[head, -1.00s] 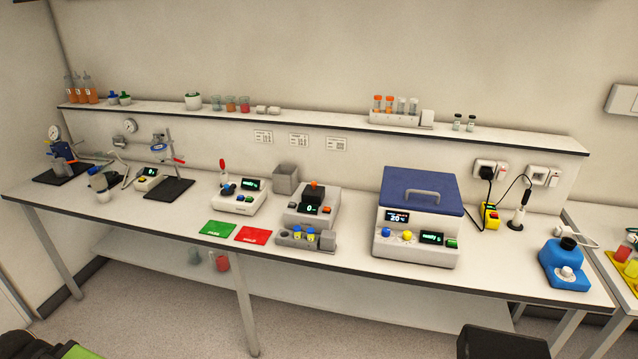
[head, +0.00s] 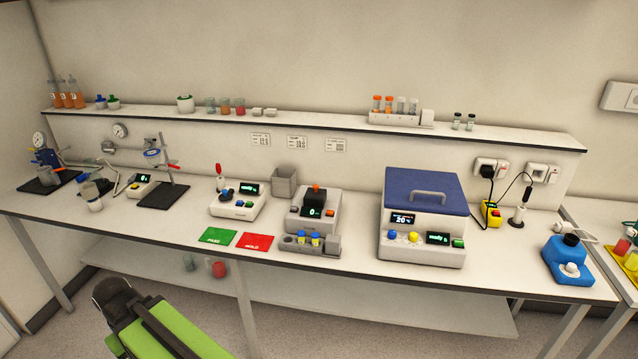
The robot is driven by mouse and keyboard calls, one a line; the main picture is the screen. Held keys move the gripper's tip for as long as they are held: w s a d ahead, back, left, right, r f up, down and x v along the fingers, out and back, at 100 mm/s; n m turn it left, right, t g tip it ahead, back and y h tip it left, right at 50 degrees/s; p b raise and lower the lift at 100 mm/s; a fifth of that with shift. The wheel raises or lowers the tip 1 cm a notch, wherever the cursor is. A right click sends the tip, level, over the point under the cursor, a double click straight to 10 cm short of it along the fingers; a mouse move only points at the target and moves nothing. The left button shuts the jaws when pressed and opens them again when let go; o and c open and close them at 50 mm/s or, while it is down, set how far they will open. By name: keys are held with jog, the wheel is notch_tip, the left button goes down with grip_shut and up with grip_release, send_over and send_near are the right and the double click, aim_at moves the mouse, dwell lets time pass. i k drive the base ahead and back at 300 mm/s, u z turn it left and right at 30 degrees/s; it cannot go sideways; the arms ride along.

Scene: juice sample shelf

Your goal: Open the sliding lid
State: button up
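A white bench device (head: 424,247) stands right of the middle of the bench, with a display, several knobs and a lit panel on its front. A blue lid (head: 400,187) with a grey handle (head: 428,197) lies flat on top of it and covers it; the lid looks shut. A green and black part of my arm shows at the lower left, in front of the bench and far from the lid. My gripper cannot be made out in this view.
Left of the device stand a small balance-like unit (head: 313,213), a holder with blue-capped vials (head: 300,244) and green (head: 217,237) and red (head: 254,242) cards. A blue unit (head: 568,262) stands at the right. A long shelf (head: 330,125) runs behind, above the lid.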

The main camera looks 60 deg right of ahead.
aim_at(315, 193)
jog(key=i, duration=0.95)
jog(key=u, duration=0.05)
